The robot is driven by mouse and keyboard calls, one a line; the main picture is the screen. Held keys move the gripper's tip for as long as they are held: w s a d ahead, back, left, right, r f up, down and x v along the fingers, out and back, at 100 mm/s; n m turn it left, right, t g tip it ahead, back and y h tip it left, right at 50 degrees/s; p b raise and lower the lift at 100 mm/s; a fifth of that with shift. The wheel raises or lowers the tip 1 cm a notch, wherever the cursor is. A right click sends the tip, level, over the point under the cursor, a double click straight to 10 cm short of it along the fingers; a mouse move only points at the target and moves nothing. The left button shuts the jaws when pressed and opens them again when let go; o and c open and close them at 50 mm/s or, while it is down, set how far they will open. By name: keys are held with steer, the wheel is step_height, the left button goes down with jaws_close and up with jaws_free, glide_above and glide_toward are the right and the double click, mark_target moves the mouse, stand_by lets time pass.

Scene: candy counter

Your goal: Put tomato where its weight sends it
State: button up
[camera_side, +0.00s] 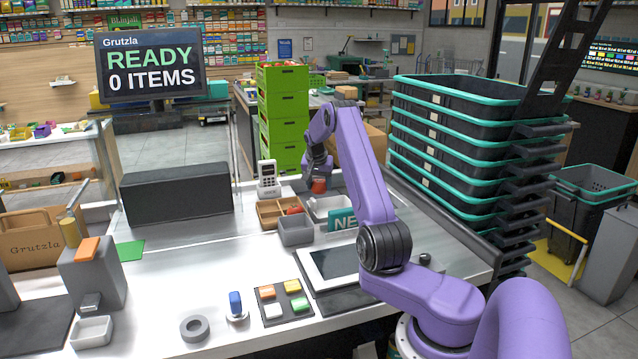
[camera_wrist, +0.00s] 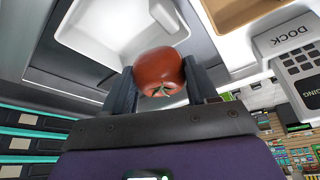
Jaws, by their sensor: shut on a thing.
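The red tomato (camera_wrist: 158,66) is between the two dark fingers of my gripper (camera_wrist: 160,82) in the wrist view, its green stem end facing the camera. In the side view the tomato (camera_side: 319,186) shows as a small red patch under my gripper (camera_side: 318,179), which is shut on it. It is held over the back of the counter, close to a white tray (camera_side: 333,203). In the wrist view the white tray (camera_wrist: 92,35) lies beyond the tomato, which overlaps its edge. I cannot tell the height of the tomato above the counter.
A wooden divided tray (camera_side: 268,215) and a grey bin (camera_side: 296,233) stand left of the white tray. A white handset (camera_side: 268,178) stands behind them. A tablet (camera_side: 332,262) lies in front. The screen (camera_side: 152,68) reads "READY 0 ITEMS". Stacked black baskets (camera_side: 450,130) are at right.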

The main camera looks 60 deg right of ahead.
mark_target(319, 182)
steer(key=shift+f, duration=0.7)
stand_by(0.5)
steer(key=o, duration=1)
steer(key=shift+c, duration=0.2)
steer(key=shift+r, duration=0.1)
steer(key=shift+v, duration=2.95)
